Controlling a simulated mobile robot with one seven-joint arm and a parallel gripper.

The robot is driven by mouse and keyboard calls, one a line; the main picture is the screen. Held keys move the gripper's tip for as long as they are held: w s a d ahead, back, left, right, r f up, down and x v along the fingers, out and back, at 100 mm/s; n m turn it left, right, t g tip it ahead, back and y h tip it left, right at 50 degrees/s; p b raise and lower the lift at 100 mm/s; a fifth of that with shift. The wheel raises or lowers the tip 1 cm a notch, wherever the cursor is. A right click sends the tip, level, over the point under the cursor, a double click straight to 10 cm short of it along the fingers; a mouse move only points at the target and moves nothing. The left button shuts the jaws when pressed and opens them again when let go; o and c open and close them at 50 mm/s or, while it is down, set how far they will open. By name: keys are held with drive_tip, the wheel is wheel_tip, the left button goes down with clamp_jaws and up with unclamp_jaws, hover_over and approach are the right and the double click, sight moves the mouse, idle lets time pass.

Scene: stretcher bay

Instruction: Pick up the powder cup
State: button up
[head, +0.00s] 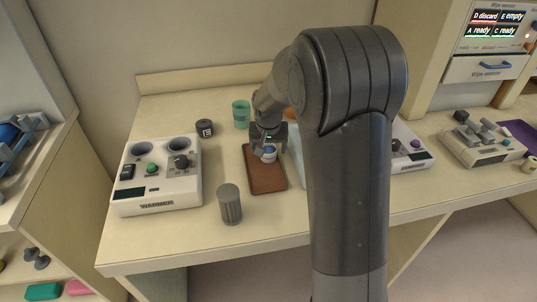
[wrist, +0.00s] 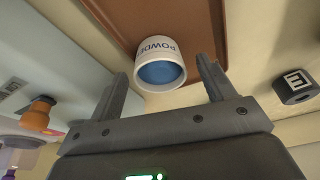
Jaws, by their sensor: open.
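The powder cup (wrist: 158,64) is a small white cup with blue "POWDE…" lettering and a blue inside. It stands on a brown tray (head: 266,178); the tray's edge also shows in the wrist view (wrist: 200,18). In the head view only a small part of the cup (head: 269,155) shows beneath my gripper. My gripper (head: 268,148) is open above the tray. In the wrist view its two fingers (wrist: 162,84) lie to either side of the cup, with gaps visible. I cannot tell how far the fingertips are from the cup in depth.
A warmer (head: 157,188) stands left of the tray. A grey ribbed cylinder (head: 230,204) is near the front edge. A dark block marked E (head: 205,127) and a green cup (head: 241,113) stand behind. My arm hides much of the table's right side.

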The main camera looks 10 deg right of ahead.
drive_tip(key=c, duration=1)
drive_tip(key=shift+r, duration=0.1)
drive_tip(key=shift+c, duration=0.2)
